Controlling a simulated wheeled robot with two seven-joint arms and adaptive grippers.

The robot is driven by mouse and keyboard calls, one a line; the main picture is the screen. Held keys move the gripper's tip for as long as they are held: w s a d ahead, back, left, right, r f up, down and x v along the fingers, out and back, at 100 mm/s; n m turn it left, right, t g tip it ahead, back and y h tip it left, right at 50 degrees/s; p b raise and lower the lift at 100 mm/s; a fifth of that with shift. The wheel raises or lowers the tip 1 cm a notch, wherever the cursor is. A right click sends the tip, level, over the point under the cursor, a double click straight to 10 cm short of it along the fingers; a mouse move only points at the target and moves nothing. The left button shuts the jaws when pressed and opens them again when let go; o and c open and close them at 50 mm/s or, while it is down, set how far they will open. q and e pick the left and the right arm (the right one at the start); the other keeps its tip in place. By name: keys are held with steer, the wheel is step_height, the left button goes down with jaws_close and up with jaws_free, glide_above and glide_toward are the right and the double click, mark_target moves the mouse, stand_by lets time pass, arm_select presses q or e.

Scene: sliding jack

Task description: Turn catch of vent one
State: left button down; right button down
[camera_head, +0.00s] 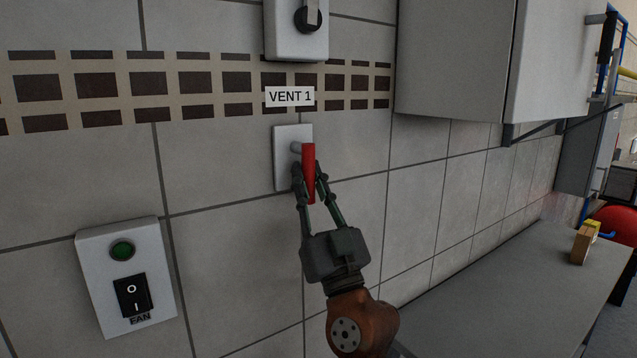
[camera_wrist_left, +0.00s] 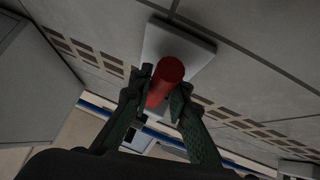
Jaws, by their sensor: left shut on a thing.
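The catch of vent one is a red handle (camera_head: 309,160) on a pale plate (camera_head: 284,176) fixed to the tiled wall, under the label "VENT 1" (camera_head: 290,96). In the head view the handle hangs roughly vertical, its upper part at the plate's pivot. My left gripper (camera_head: 308,186) comes from below, its fingers on both sides of the handle's lower part, shut on it. In the left wrist view the red handle (camera_wrist_left: 167,76) sits between the fingers of my left gripper (camera_wrist_left: 162,98), with the plate (camera_wrist_left: 196,48) behind. My right gripper is in neither view.
A fan switch box (camera_head: 126,277) with a green button is on the wall at lower left. Another plate with a dark knob (camera_head: 307,18) is above the label. A grey cabinet (camera_head: 455,60) hangs at upper right, above a grey worktop (camera_head: 510,295).

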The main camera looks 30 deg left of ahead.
arm_select(q)
steer(key=shift+r, duration=0.1)
stand_by(0.3)
steer(key=c, duration=1.8)
jaws_free()
steer(key=shift+w, duration=0.1)
steer(key=v, duration=1.2)
